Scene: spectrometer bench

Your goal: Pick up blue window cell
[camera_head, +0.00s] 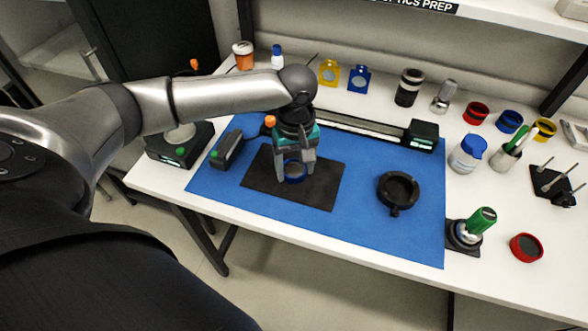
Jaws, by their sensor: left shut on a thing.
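The blue window cell (293,179) is a small blue ring. It is at the dark rectangular pad (325,190) on the blue mat, and I cannot tell whether it touches the pad. My left gripper (294,174) comes down from above and is shut on the cell, with a finger on either side of it. The fingers hide part of the ring. My right gripper is not in view.
A black ring mount (397,190) sits on the blue mat (369,235) to the right. A long rail (365,128) runs behind. A green-handled tool (482,219) stands at the right, near a red ring (526,247). Bottles and coloured rings line the back.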

